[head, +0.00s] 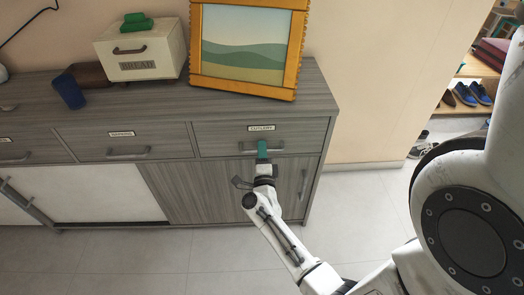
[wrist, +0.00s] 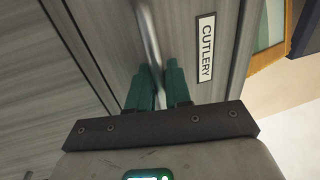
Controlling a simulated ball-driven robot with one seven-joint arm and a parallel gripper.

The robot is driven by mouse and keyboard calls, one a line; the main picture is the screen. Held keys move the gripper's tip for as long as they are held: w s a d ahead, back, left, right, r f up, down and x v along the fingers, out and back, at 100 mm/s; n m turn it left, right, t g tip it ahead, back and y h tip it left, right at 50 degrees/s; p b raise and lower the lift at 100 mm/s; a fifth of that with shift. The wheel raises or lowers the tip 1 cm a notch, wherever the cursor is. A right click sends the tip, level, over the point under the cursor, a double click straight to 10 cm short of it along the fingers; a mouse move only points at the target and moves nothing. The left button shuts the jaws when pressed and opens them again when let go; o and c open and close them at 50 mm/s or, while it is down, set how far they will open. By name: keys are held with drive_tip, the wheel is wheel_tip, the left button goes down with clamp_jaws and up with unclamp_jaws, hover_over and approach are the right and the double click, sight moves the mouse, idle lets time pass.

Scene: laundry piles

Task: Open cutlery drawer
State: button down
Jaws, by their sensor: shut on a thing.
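The cutlery drawer (head: 222,134) is the right-hand one in the top row of the grey wooden sideboard. It carries a white label reading CUTLERY (head: 262,128), which also shows in the wrist view (wrist: 206,47). Its front looks flush with the cabinet. My gripper (head: 262,150) is at the drawer's metal bar handle (head: 277,147). In the wrist view the two green fingers (wrist: 166,88) are shut around the handle (wrist: 149,35), hiding the part between them.
Another labelled drawer (head: 121,142) is to the left. On the sideboard top are a bread box (head: 143,52), a dark blue cup (head: 69,91) and a framed landscape picture (head: 245,46). Clear tiled floor (head: 200,250) lies in front. Shoes (head: 466,95) sit on a shelf at far right.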

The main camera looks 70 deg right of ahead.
drive_tip(key=shift+a, duration=0.1)
drive_tip(key=r+p+v, duration=0.1)
drive_tip(key=r+v, duration=0.1)
drive_tip(key=v, duration=1)
drive_tip(key=a+r+p+v, duration=0.1)
drive_tip(key=r+v, duration=0.1)
drive_tip(key=v, duration=1.1)
drive_tip(key=shift+s+a+r+p, duration=0.25)
drive_tip(key=shift+s+r+p, duration=0.05)
drive_tip(key=shift+p, duration=0.05)
drive_tip(key=c, duration=1.3)
unclamp_jaws()
drive_tip(key=shift+o, duration=0.2)
drive_tip(key=b+v, duration=0.1)
drive_tip(key=v, duration=0.9)
drive_tip(key=shift+a, duration=0.3)
